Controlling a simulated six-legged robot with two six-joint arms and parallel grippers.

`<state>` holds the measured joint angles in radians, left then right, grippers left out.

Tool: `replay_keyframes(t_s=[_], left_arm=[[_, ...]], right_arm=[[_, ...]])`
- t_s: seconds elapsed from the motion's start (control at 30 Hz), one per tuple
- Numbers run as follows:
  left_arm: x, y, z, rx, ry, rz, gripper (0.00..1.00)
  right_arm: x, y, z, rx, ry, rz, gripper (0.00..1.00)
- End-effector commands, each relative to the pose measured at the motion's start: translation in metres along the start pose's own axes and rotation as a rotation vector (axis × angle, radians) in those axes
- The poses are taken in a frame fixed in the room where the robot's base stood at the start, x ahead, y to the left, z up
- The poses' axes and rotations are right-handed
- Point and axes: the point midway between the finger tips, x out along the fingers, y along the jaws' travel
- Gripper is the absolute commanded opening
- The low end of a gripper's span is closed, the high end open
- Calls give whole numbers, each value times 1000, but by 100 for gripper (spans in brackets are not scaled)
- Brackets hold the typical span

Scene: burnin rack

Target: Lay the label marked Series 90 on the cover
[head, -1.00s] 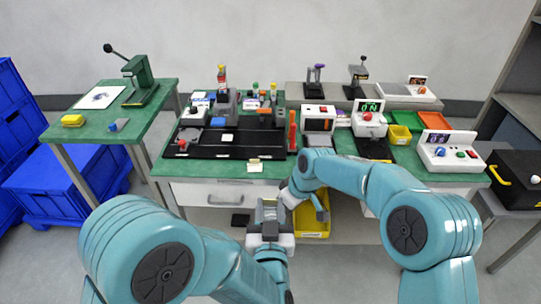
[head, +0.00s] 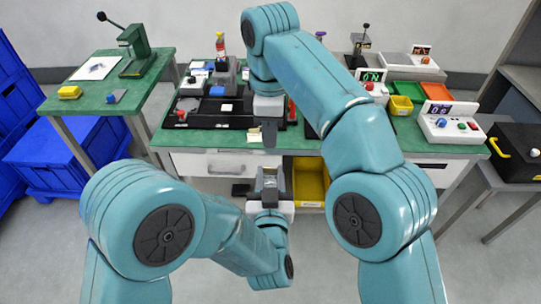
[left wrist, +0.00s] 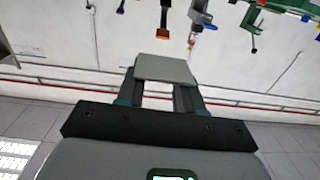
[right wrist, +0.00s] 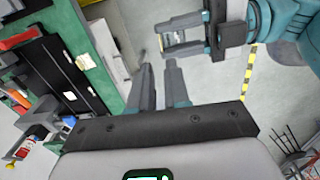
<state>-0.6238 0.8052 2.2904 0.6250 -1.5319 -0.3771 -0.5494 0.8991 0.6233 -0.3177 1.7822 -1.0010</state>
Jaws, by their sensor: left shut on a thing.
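My left gripper (head: 269,176) is shut on a pale, flat, square piece, held in front of the green bench's front edge. In the left wrist view this piece (left wrist: 165,69) sits between the fingertips; no writing shows on it. My right gripper (head: 269,135) points down by the bench's front edge, just above and beyond the left one. In the right wrist view its fingers (right wrist: 158,75) stand a little apart with nothing between them. A small beige card (head: 254,135) lies at the bench's front edge, and a white card (head: 227,107) on the black tray. I cannot read "Series 90" or identify the cover.
The black tray (head: 205,123) lies on the green bench (head: 175,138) with several fixtures behind it. A yellow bin (head: 310,180) is below the bench front. A counter box (head: 448,125) stands at the right. A side table (head: 92,107) holds a press (head: 135,50).

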Motion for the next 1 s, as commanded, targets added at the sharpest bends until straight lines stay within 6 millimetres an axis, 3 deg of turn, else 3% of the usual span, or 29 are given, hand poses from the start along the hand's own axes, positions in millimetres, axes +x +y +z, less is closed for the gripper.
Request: replay_keyframes(t_s=[0.5, 0.7, 0.97, 1.0], left_arm=[[0, 0, 0, 0, 0, 0, 8], [0, 0, 0, 0, 0, 0, 8], [0, 0, 0, 0, 0, 0, 8], [0, 0, 0, 0, 0, 0, 8]], right_arm=[[86, -2, 1, 4, 1, -2, 16], [99, -1, 0, 4, 3, 0, 16], [100, -1, 0, 4, 3, 1, 16], [100, -1, 0, 4, 3, 1, 3]])
